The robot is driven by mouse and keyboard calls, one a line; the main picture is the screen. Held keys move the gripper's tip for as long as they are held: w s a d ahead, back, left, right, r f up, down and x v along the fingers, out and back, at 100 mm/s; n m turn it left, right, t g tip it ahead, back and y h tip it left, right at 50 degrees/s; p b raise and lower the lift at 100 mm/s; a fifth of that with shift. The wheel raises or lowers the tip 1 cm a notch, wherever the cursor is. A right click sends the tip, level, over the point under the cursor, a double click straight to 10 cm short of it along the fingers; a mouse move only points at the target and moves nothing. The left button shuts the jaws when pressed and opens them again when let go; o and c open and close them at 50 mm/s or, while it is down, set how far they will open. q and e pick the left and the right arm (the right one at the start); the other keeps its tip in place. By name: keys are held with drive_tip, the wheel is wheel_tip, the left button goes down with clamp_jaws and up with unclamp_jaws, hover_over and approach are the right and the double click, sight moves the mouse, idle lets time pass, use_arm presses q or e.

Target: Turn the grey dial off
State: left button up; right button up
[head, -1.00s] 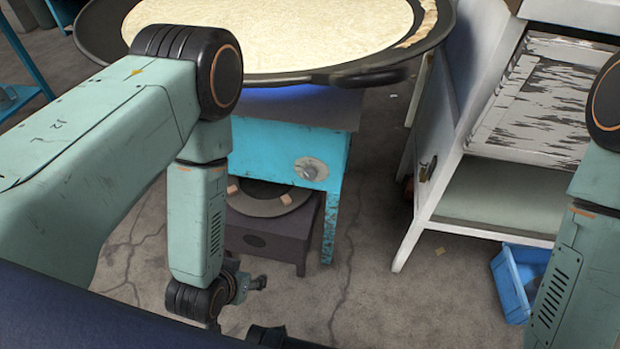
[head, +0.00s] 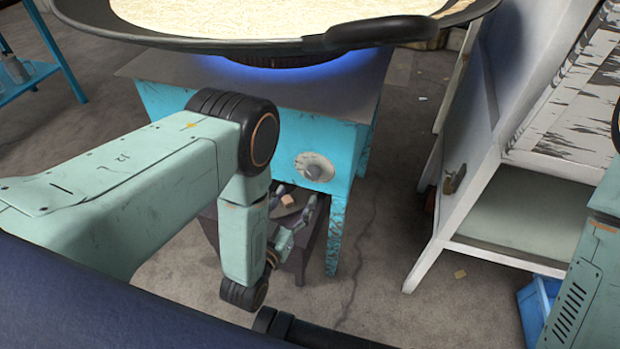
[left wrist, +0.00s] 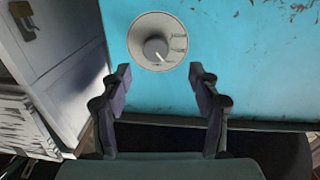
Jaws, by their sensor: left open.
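The grey dial (head: 314,167) is on the front of the blue stove (head: 285,125). In the left wrist view the round dial (left wrist: 157,41) has a raised knob at its centre and markings on its right side. My left gripper (head: 298,212) is below the dial in the head view, apart from it. In the left wrist view my left gripper (left wrist: 160,82) is open and empty, its fingertips just short of the dial and to either side of its lower edge. A blue flame glow (head: 290,68) shows under the large pan (head: 270,45). My right gripper is out of view.
The pan holds pale white contents, and its dark handle (head: 380,32) juts out over the stove's right front. A white cabinet (head: 480,195) stands at the right, with a blue bin (head: 540,305) on the floor. A dark box sits under the stove.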

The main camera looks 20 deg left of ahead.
sight(311, 175)
use_arm(q)
drive_tip(key=w, duration=0.2)
drive_tip(key=w+b, duration=0.1)
drive_tip(key=w, duration=0.1)
drive_tip(key=w+d+b, duration=0.1)
drive_tip(key=w, duration=0.1)
drive_tip(key=shift+w, duration=0.25)
drive_tip(key=shift+w+d+r, duration=0.1)
drive_tip(key=shift+w+d, duration=0.1)
drive_tip(key=shift+w, duration=0.05)
drive_tip(key=shift+a, duration=0.1)
drive_tip(key=shift+c, duration=0.3)
drive_tip(key=c, duration=1.1)
